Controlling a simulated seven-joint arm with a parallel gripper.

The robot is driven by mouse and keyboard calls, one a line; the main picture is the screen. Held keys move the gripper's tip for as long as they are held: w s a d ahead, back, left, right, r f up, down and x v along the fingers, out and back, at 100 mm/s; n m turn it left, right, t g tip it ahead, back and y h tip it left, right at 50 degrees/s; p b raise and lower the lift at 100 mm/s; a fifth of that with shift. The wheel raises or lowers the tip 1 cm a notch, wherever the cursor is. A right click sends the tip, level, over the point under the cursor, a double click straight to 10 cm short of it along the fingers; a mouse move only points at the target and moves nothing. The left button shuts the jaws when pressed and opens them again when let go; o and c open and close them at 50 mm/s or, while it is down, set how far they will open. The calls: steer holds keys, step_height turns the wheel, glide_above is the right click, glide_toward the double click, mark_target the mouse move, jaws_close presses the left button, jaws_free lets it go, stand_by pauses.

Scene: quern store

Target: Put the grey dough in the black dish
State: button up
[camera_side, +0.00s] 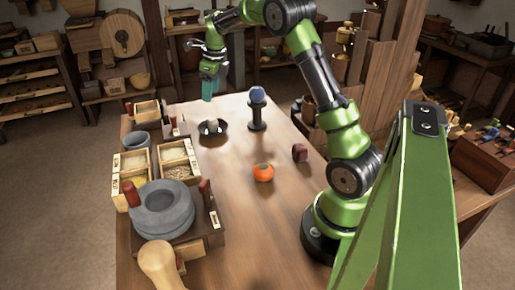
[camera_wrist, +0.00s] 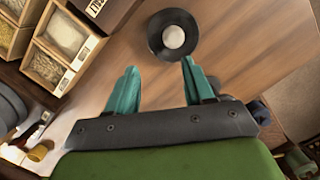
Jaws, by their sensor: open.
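The black dish (camera_side: 203,137) is on the table near the row of grain boxes. In the wrist view the black dish (camera_wrist: 155,44) is beyond my fingertips. A pale grey round lump, seemingly the grey dough (camera_wrist: 173,37), lies inside its rim, and it also shows small in the side view (camera_side: 212,126). My gripper (camera_side: 208,92) is above the table, behind the dish in the side view. Its two teal fingers (camera_wrist: 158,82) are apart with nothing between them, clear of the dish and the lump.
A blue lump (camera_side: 257,95) sits on a black stand (camera_side: 257,117) right of the dish. An orange round thing (camera_side: 263,173) and a dark red block (camera_side: 299,153) lie on the table. A grey stone quern (camera_side: 163,212) and grain boxes (camera_side: 178,160) line the left side.

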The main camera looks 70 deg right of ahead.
steer(key=s+a+r+n+t, duration=0.1)
steer(key=s+a+r+n, duration=0.35)
steer(key=a+n, duration=0.3)
steer(key=s+a+r+n+t, duration=0.2)
steer(key=s+a+r+n, duration=0.2)
steer(key=a+r+n, duration=0.3)
steer(key=s+a+f+n+t+y, duration=0.2)
steer(key=s+a+f+n, duration=0.1)
steer(key=s+a+n, duration=0.9)
steer(key=shift+s+n, duration=1.3)
steer(key=shift+n, duration=0.35)
steer(key=shift+r, duration=0.1)
